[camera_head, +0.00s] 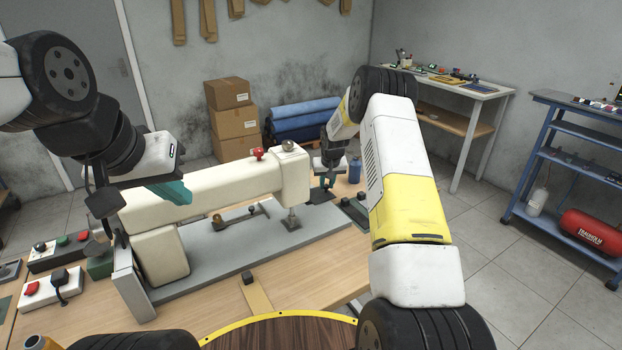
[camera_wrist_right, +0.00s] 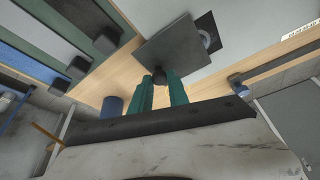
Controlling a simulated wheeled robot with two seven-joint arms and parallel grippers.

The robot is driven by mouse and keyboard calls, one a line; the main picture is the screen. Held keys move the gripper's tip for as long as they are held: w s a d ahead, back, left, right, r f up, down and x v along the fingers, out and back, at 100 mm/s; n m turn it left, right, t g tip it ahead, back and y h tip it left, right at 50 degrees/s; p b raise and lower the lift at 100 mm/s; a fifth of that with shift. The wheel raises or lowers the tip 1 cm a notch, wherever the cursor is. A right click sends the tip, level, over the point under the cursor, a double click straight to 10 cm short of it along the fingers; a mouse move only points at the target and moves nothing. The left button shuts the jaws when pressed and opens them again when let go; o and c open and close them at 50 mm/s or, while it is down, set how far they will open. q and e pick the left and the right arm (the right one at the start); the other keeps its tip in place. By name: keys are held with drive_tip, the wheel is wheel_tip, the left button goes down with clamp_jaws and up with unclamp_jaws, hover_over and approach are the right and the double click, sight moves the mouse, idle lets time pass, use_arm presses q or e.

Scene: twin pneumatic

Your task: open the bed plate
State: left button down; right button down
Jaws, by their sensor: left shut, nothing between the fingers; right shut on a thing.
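The bed plate (camera_wrist_right: 168,48) is a flat dark grey square at the end of the sewing machine's grey bed (camera_head: 240,238). It sits askew in the right wrist view, with part of a black square opening and a round grey part (camera_wrist_right: 207,40) showing beside it. My right gripper (camera_wrist_right: 160,80) is shut on a small dark knob (camera_wrist_right: 159,73) at the plate's near edge. In the head view the plate (camera_head: 319,196) shows small under my right gripper (camera_head: 327,184). My left gripper (camera_head: 178,192) is shut and empty, in front of the cream machine arm (camera_head: 220,187).
The machine's needle post and foot (camera_head: 291,221) stand just left of the plate. A blue bottle (camera_head: 354,170) stands right of my right gripper. Switch boxes (camera_head: 50,288) lie at the left of the wooden table (camera_head: 220,312).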

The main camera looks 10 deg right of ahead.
drive_tip(key=d, duration=0.1)
drive_tip(key=w+d, duration=0.1)
drive_tip(key=d, duration=0.1)
drive_tip(key=w+d, duration=0.1)
drive_tip(key=d, duration=0.1)
drive_tip(key=c, duration=1.3)
unclamp_jaws()
drive_tip(key=shift+o, duration=0.2)
drive_tip(key=v, duration=0.7)
drive_tip(key=shift+r, duration=0.35)
drive_tip(key=shift+s, duration=0.15)
